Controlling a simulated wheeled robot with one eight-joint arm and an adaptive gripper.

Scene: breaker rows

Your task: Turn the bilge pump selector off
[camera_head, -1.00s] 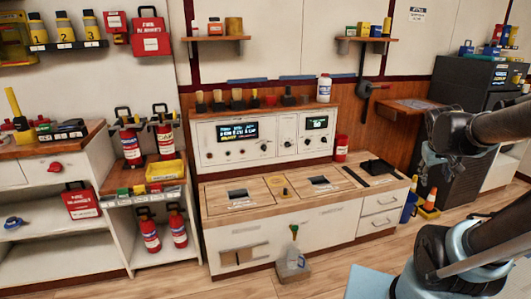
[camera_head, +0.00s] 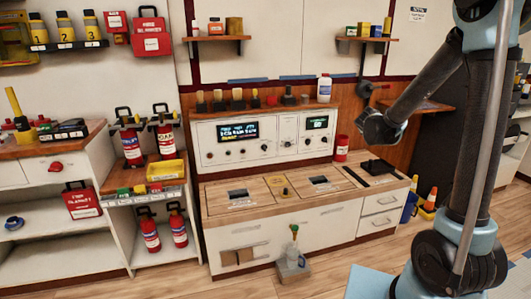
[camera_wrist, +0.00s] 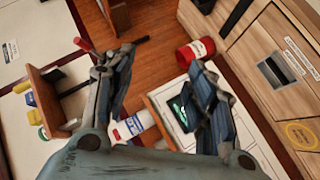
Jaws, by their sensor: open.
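A white control panel (camera_head: 264,139) stands at the back of the wooden counter, with two lit displays and several small dark knobs (camera_head: 264,147). The knob labels are too small to read, so I cannot tell which one is the bilge pump selector. My gripper (camera_head: 370,126) hangs to the right of the panel, apart from it. In the wrist view, my gripper (camera_wrist: 163,85) has its two fingers spread with nothing held between them. The panel's white end with a greenish screen (camera_wrist: 178,112) shows there, partly hidden behind the right finger.
A red can (camera_head: 341,148) stands on the counter (camera_head: 290,205) by the panel's right end. A white bottle (camera_head: 324,88) stands on the ledge above the panel. A wall shelf (camera_head: 368,39) hangs above my gripper. The counter's front is mostly clear.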

